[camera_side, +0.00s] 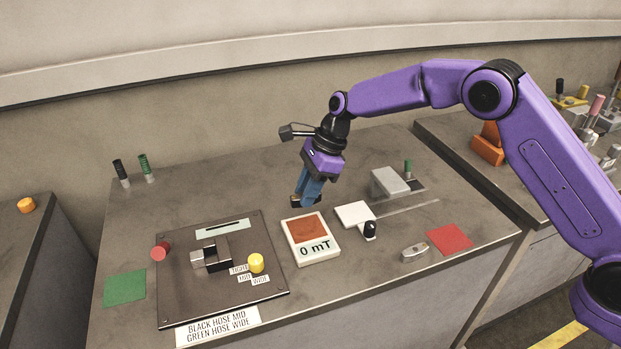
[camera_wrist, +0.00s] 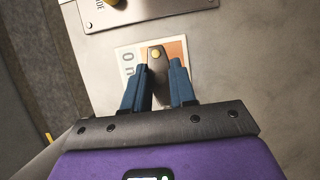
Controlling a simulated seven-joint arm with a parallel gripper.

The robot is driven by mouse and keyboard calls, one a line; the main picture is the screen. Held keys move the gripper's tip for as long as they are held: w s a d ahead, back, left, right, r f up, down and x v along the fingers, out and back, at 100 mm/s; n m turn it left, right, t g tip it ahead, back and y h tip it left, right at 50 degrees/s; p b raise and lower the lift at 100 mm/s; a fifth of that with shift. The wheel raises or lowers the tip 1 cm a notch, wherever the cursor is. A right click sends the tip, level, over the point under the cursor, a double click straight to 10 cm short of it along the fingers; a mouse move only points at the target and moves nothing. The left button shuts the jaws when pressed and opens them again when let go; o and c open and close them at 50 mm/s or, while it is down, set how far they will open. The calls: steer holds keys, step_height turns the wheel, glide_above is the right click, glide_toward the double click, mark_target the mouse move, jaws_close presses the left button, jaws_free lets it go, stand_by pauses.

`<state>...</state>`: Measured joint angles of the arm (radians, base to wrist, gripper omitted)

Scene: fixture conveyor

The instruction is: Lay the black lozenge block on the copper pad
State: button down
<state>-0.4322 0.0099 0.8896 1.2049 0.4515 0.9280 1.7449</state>
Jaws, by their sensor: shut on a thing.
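My gripper (camera_side: 306,203) has blue fingers pointing down and is above the back edge of a white meter (camera_side: 318,258) that reads "0 mT". The copper pad (camera_side: 305,229) is a square on the meter's top and is bare in the side view. In the wrist view, my gripper (camera_wrist: 160,90) is shut on a dark block with a yellow dot, the black lozenge block (camera_wrist: 157,70). The block covers part of the copper pad (camera_wrist: 176,50) in that view. In the side view the block is mostly hidden by the fingers, and its exact height over the pad is hard to tell.
Left of the meter is a dark panel (camera_side: 185,290) with a grey clamp, red and yellow knobs. Right of it are a white plate (camera_side: 354,214) with a black knob (camera_side: 370,230), a slotted rail and grey box (camera_side: 390,182). A red square (camera_side: 450,239) lies farther right.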

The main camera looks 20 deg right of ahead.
mark_target(301, 230)
stand_by(0.3)
steer(key=shift+f, duration=3.4)
steer(key=shift+f, duration=0.6)
steer(key=c, duration=0.8)
jaws_free()
